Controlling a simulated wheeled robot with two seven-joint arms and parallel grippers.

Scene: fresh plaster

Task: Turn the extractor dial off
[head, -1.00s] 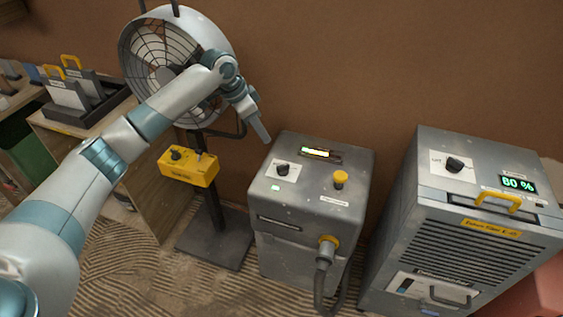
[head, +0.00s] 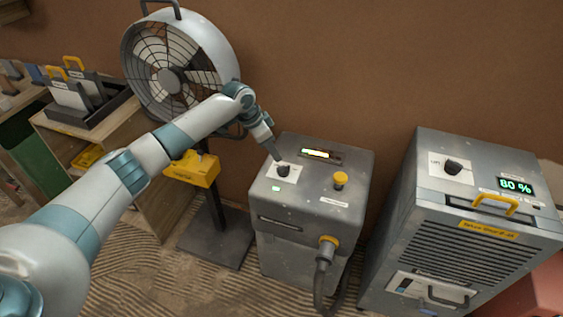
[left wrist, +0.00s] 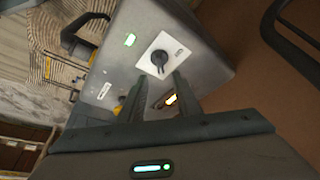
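The grey box with a hose, which I take as the extractor (head: 315,215), stands on the floor at the middle of the head view. Its small black dial (head: 283,171) sits on a white plate on the top; the dial also shows in the left wrist view (left wrist: 160,59), just past the fingertips. My left gripper (head: 279,158) is right at the dial from above. In the left wrist view its fingers (left wrist: 162,77) are apart with a gap in line with the dial; I cannot tell whether they touch it. My right gripper is not in view.
A yellow knob (head: 340,179) and a lit display (head: 318,154) are on the same top. A grey unit reading 80 % (head: 460,215) with its own dial (head: 453,167) stands to the right. A fan (head: 180,70) on a stand with a yellow control box (head: 193,170) is at the left.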

